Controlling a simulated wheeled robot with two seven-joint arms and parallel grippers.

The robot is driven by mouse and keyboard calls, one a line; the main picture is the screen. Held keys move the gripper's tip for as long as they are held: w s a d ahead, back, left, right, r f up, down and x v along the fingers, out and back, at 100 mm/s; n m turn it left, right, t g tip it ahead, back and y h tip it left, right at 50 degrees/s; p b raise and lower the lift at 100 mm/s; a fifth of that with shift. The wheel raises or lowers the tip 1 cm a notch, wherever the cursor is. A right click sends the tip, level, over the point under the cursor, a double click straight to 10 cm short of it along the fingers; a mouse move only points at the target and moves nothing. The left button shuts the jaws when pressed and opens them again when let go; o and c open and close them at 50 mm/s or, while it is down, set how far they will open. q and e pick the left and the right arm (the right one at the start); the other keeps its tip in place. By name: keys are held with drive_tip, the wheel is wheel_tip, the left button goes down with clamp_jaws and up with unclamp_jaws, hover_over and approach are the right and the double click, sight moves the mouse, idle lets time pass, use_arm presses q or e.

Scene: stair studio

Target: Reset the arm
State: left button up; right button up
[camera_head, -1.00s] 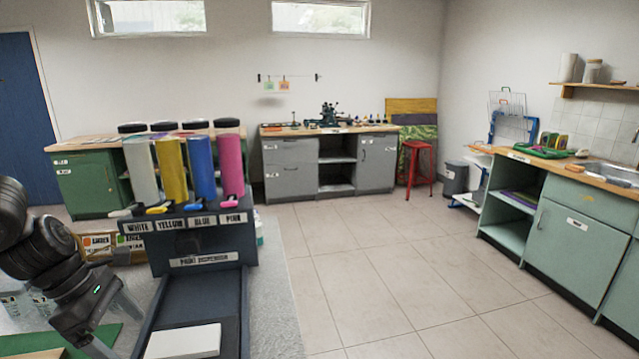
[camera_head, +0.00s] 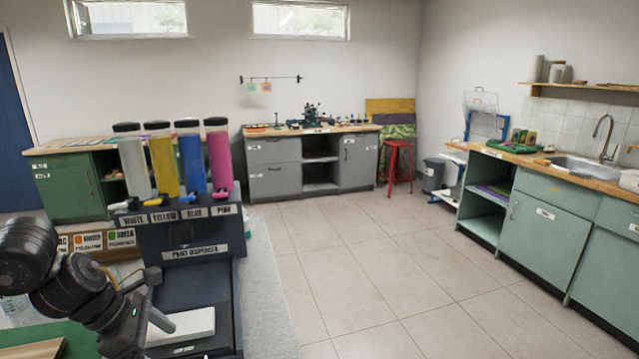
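My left arm comes in from the left edge, and its dark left gripper (camera_head: 150,318) is at the lower left. It is in front of the tray of the paint dispenser (camera_head: 190,234) and overlaps the left edge of a white block (camera_head: 190,325) there. I see the gripper from the side and its fingers overlap, so their gap is unclear. I see nothing held in it. My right gripper is out of view.
White, yellow, blue and pink paint tubes (camera_head: 219,160) stand on the dispenser close to the arm. A green mat (camera_head: 70,335) with a wooden board (camera_head: 35,348) lies at the lower left. The tiled floor (camera_head: 370,260) to the right is clear.

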use_arm(q)
drive_tip(key=d+f+n+t+h, duration=0.2)
drive_tip(key=d+f+n+t, duration=0.15)
drive_tip(key=d+n, duration=0.65)
drive_tip(key=d+f+n+t+h, duration=0.35)
drive_tip(key=d+n, duration=0.55)
drive_tip(key=d, duration=0.3)
drive_tip(key=s+a+f+n+g+y, duration=0.3)
drive_tip(key=s+a+f+n+y, duration=0.2)
drive_tip(key=s+a+f+n, duration=0.55)
drive_tip(key=s+a+f+n+g+y, duration=0.3)
drive_tip(key=s+a+f+n+y, duration=0.4)
drive_tip(key=s+n, duration=0.7)
wheel_tip(320, 180, down, 27)
drive_tip(key=n+g+h, duration=0.1)
drive_tip(key=n, duration=0.2)
drive_tip(key=s+a+f+g+p, duration=0.1)
drive_tip(key=s+a+f, duration=0.2)
drive_tip(key=s+f, duration=1.1)
drive_tip(key=shift+s+a+f, duration=0.2)
drive_tip(key=shift+s+f, duration=0.1)
drive_tip(key=shift+s, duration=0.15)
